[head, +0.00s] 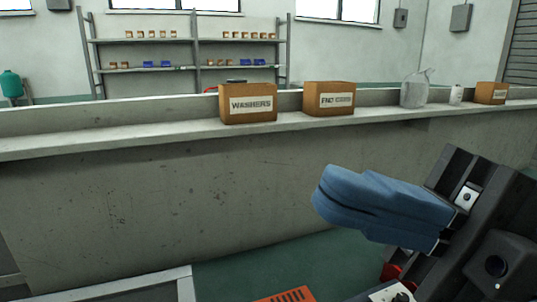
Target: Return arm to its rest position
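My gripper (328,196) is at the right of the head view, in front of the grey wall and below the ledge. Its two blue fingers point left and lie against each other with no gap that I can see. Nothing shows between them. The dark wrist and arm parts behind it are mine and run off the right edge. The rest of the arm is out of view.
A long ledge (150,137) crosses the view. On it stand a WASHERS box (248,104), a second labelled box (329,98), a clear jug (414,92), a white bottle (456,95) and another box (491,93). Shelves (190,68) stand behind. Green floor shows below.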

